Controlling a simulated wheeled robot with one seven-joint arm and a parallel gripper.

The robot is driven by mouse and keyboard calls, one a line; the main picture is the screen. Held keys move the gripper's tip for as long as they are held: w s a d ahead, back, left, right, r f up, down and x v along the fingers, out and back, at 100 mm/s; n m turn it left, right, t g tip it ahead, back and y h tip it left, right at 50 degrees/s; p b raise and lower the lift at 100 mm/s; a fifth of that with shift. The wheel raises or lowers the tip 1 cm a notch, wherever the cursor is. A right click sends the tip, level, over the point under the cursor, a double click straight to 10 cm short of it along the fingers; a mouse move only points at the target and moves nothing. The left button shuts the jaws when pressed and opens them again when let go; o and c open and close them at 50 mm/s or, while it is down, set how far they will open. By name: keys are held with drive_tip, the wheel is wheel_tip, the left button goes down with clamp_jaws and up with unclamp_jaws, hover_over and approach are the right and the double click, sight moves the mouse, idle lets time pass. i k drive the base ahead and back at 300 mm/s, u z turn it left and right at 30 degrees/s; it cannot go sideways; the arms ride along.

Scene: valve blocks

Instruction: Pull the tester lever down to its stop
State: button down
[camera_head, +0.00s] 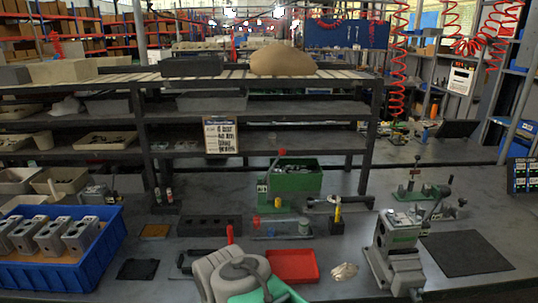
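A grey tester-like fixture (397,243) with a green label stands on the bench at the right. A lever (438,197) slants up and right from behind its top and ends in a dark grip, so it is raised. A green device (266,193) in the middle has an upright lever with a red knob (282,152). I cannot tell for sure which lever is the tester's. A rounded grey part with a green band at the bottom centre seems to be my arm; my gripper's fingers do not show.
A blue crate (115,222) with grey valve blocks (52,238) stands at the left. A red tray (294,266), a crumpled cloth (344,271) and a dark mat (466,253) lie near the front. A shelf rack (140,108) rises behind.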

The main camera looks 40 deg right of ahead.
sight(281, 151)
drive_tip(key=u, duration=0.2)
drive_tip(key=i, duration=0.95)
drive_tip(key=z, duration=0.3)
